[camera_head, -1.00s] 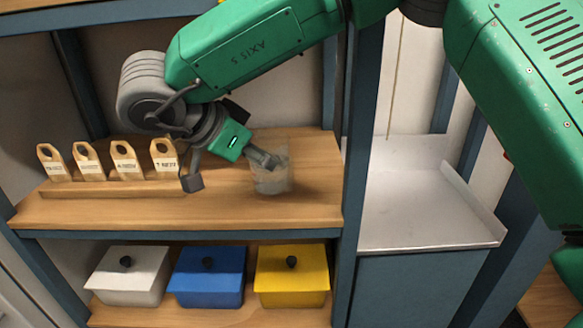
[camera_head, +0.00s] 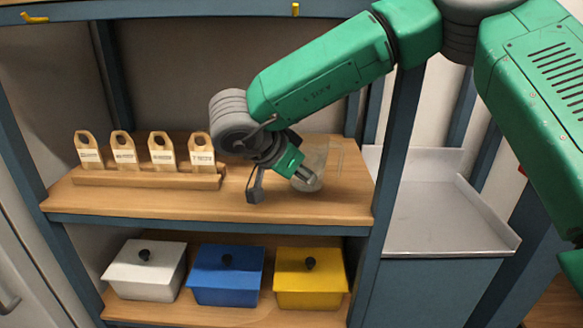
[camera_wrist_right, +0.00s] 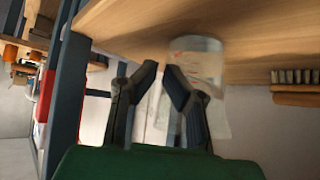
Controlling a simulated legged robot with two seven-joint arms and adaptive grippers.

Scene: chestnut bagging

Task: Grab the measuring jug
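The measuring jug (camera_head: 317,160) is clear and see-through and is on the wooden shelf top, right of the centre. It also shows beyond my fingers in the right wrist view (camera_wrist_right: 203,58), where the picture is turned over. My right gripper (camera_head: 280,186) is at the jug's near left side, with its two fingers apart. One finger overlaps the jug in the head view; I cannot tell whether it touches it. My left gripper is not in view.
White (camera_head: 140,280), blue (camera_head: 222,287) and yellow (camera_head: 305,293) lidded boxes are on the lower shelf. A blue post (camera_head: 397,150) divides the shelf from a bare metal tray (camera_head: 440,215).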

